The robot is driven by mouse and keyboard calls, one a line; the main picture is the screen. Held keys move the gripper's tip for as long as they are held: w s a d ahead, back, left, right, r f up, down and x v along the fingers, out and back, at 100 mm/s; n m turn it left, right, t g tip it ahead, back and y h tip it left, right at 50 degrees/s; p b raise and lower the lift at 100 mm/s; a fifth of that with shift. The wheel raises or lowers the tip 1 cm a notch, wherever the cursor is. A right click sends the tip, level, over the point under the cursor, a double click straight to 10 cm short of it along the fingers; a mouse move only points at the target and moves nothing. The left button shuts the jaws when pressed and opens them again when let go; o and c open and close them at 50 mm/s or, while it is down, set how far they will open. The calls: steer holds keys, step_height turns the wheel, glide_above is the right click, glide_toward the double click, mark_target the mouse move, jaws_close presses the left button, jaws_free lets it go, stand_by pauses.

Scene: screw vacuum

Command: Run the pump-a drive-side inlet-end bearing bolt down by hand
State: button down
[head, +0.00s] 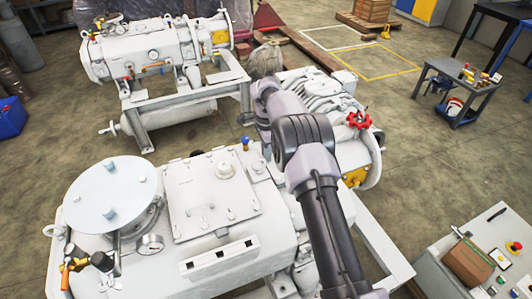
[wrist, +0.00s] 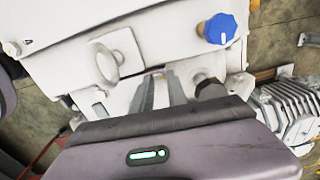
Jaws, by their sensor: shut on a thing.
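In the wrist view my gripper (wrist: 160,80) points at the white pump housing (wrist: 65,30), with its two grey fingers close together. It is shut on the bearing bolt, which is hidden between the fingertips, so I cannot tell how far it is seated. A white eye-shaped lug (wrist: 107,65) is left of the fingers. A blue knob (wrist: 221,29) is to their upper right. In the head view my arm reaches over the near pump (head: 285,255), and my gripper is hidden behind the arm.
A ribbed white motor (head: 310,92) with a red handwheel (head: 359,120) stands behind the arm. A second white pump (head: 150,50) is at the back left. A tool cart (head: 455,85) and a control desk (head: 440,240) stand right, with open floor between.

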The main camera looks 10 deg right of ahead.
steer(key=shift+w+r, duration=0.1)
steer(key=shift+r, duration=0.05)
steer(key=c, duration=1.3)
jaws_free()
step_height(320, 180, up, 17)
steer(key=p, duration=0.6)
steer(key=shift+r, duration=0.15)
steer(key=shift+d, duration=0.1)
